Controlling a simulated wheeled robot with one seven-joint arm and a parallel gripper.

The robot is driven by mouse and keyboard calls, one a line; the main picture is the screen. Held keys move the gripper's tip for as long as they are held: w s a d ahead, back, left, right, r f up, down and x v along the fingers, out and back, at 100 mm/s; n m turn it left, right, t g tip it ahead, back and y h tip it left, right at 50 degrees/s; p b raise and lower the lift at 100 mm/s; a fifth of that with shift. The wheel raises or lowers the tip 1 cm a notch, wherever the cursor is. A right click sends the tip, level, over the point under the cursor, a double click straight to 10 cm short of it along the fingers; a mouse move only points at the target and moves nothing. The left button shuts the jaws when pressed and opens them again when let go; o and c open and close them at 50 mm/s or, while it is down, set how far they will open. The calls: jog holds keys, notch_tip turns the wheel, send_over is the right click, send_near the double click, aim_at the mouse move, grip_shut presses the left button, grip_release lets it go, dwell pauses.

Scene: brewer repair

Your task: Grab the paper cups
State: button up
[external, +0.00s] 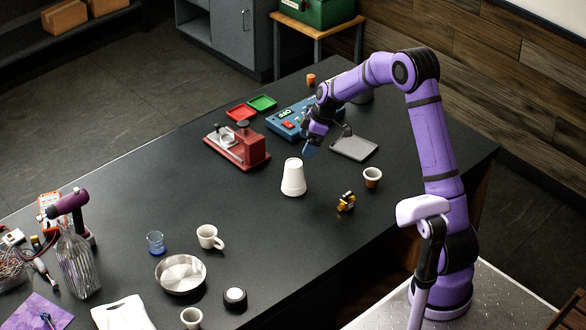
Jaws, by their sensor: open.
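A stack of white paper cups (293,178) stands upside down near the middle of the black table, its narrow end up. My gripper (311,146) is above the table, just up and to the right of the stack in the picture, and apart from it. The gripper is open, and I see nothing held between its fingers. How high it is above the table is hard to tell.
A red brewer (237,146) stands left of the gripper, with a blue device (291,121) behind.

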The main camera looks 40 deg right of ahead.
aim_at(296, 163)
jog(key=x, duration=0.6)
jog(key=shift+w+d, duration=0.15)
jog(key=shift+w+x, duration=0.15)
jog(key=shift+x, duration=1.15)
jog(key=shift+w+x, duration=0.15)
jog(key=shift+x, duration=1.15)
jog(key=shift+d+r, duration=0.1)
jog(key=c, duration=1)
